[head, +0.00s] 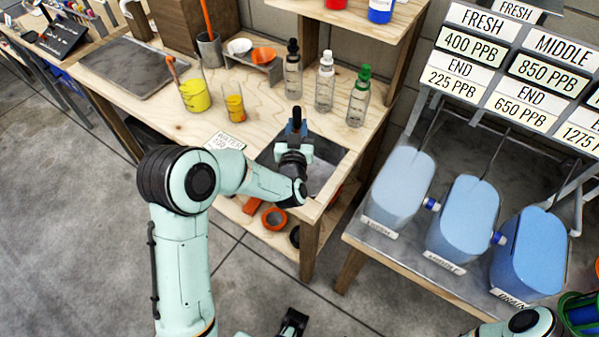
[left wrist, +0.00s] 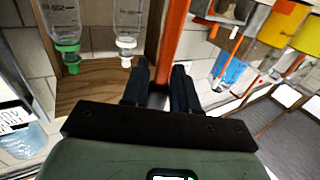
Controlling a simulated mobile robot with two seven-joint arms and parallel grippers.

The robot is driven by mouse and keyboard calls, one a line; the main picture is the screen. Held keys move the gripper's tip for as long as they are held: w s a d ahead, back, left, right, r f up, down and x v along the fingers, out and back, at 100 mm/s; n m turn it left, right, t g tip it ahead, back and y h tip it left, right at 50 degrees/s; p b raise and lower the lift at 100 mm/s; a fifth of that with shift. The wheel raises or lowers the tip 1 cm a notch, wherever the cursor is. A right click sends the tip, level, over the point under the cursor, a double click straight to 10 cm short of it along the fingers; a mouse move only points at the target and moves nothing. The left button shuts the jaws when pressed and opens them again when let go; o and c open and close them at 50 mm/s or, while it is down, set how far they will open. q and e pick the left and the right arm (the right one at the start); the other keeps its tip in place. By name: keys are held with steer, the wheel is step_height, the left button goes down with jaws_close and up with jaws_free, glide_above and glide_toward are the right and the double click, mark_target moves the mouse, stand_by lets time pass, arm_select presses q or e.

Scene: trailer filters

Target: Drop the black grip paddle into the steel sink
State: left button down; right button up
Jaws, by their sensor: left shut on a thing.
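My left gripper (head: 296,133) is shut on the black grip paddle (head: 297,115), over the steel sink (head: 322,172) set into the wooden bench. The black grip stands up above the fingers in the head view. In the left wrist view my left gripper (left wrist: 160,82) closes around the dark grip, and an orange shaft (left wrist: 174,45) runs from it. The gripper hides part of the sink, and the paddle's far end is out of sight. A dark part at the bottom edge of the head view may be my right gripper (head: 292,322); its jaws are unclear.
Bottles with black, white and green caps (head: 359,98) stand behind the sink. Blue tanks (head: 464,216) fill a stand at right. The grey tray (head: 138,67) looks clear.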

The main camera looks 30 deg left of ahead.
arm_select(q)
steer(key=shift+f, duration=0.45)
steer(key=c, duration=0.8)
jaws_free()
steer(key=shift+r+p, duration=1.4)
steer(key=shift+r, duration=8.65)
